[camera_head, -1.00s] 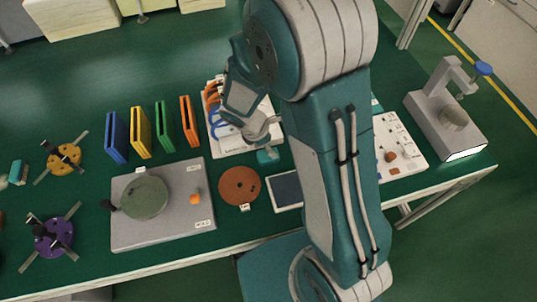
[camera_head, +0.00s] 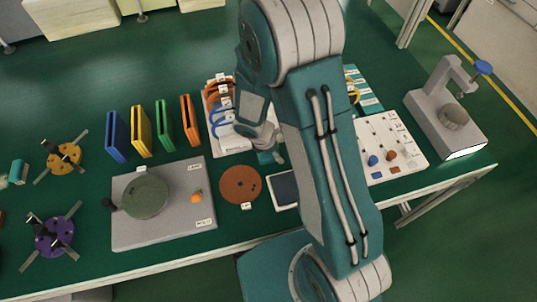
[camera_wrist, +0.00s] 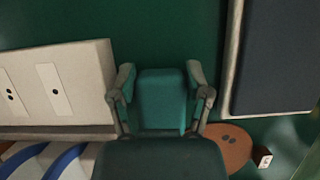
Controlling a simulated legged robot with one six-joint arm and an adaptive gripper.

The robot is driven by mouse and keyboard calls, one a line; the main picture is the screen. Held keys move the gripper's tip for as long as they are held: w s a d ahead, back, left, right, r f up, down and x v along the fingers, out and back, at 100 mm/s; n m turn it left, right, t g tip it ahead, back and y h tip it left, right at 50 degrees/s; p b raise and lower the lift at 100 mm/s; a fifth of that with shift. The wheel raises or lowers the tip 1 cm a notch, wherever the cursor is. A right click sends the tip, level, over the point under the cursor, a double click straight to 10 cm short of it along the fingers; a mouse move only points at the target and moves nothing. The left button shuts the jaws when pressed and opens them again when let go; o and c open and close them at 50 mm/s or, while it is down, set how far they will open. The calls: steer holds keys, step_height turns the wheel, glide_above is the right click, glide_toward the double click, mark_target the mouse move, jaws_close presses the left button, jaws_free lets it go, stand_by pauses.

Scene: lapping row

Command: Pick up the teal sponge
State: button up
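The teal sponge (camera_wrist: 161,98) shows in the wrist view between the two fingers of my gripper (camera_wrist: 161,75). One finger stands along each side of it, very close to its sides. Contact is not clear. In the head view the sponge (camera_head: 265,157) shows as a small teal block at the lower end of my gripper (camera_head: 273,151). It appears to be at table level. The fingers look spread apart, with the sponge's near end hidden behind the gripper body in the wrist view.
A brown disc (camera_head: 240,185) and a dark-topped plate (camera_head: 285,189) lie just in front of the sponge. A white rack with orange and blue loops (camera_head: 228,140) stands close behind it. A grey lapping plate (camera_head: 178,230) is at left, a white panel (camera_head: 408,150) at right.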

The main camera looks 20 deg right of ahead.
steer(key=shift+c, duration=0.4)
step_height(320, 180, up, 10)
stand_by(0.3)
steer(key=shift+o, duration=0.4)
steer(key=shift+c, duration=0.4)
stand_by(0.8)
steer(key=shift+s+a, duration=0.1)
